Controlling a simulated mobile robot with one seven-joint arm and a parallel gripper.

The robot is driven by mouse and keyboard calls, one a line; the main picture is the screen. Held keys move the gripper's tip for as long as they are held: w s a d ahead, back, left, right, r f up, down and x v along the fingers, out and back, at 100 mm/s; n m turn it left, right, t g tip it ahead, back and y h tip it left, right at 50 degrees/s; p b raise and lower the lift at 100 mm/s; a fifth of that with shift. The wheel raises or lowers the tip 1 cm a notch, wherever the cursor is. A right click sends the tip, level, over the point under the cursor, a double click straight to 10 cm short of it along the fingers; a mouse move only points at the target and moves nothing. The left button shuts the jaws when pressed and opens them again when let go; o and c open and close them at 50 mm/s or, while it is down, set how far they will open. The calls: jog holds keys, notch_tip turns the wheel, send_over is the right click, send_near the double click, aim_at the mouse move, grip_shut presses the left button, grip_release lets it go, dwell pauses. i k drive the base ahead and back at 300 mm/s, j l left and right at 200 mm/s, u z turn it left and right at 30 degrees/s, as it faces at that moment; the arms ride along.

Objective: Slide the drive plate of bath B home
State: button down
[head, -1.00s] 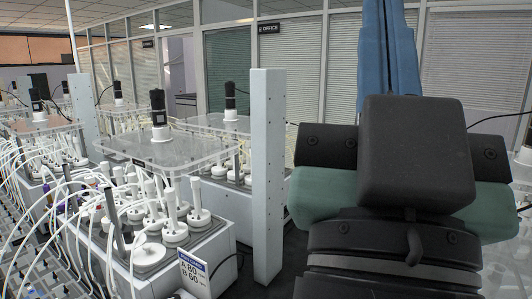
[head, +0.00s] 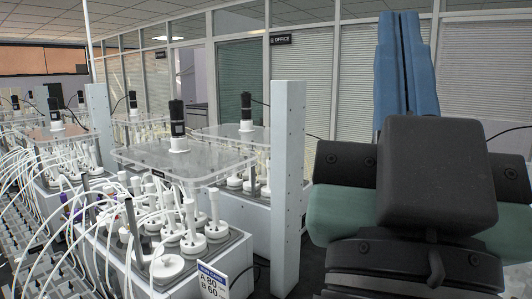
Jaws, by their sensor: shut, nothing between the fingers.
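The nearest bath (head: 150,268) stands at left centre, with several white-capped reactors in its top. A clear drive plate (head: 215,163) with a black motor (head: 177,118) sits raised above its back part. Behind it is another bath with a clear plate (head: 222,133) and motor (head: 246,106). More baths with plates stand at far left. I cannot tell which one is bath B. My gripper (head: 398,14) is at the right, its blue fingers pointing up and shut together, empty, apart from every plate. My dark wrist hides what is behind it.
A tall pale post (head: 289,180) stands between the nearest bath and my arm, and another (head: 100,120) stands further left. White tubes (head: 40,190) arch over the left side. A sign reading A 80, B 60 (head: 212,281) fronts the nearest bath. Glazed office walls close the back.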

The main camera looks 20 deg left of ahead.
aim_at(176, 154)
jog(key=j+z, duration=0.15)
jog(key=j, duration=0.95)
jog(key=k+j+z, duration=0.1)
jog(key=j, duration=0.95)
jog(key=j+z, duration=0.4)
jog(key=j, duration=1.9)
jog(key=i+j, duration=0.15)
jog(key=j, duration=0.2)
jog(key=i+j+z, duration=0.1)
jog(key=j, duration=0.3)
jog(key=i+j+z, duration=0.1)
jog(key=j, duration=0.25)
jog(key=i+j, duration=0.15)
jog(key=j, duration=0.25)
jog(key=i+j+z, duration=0.1)
jog(key=j, duration=0.3)
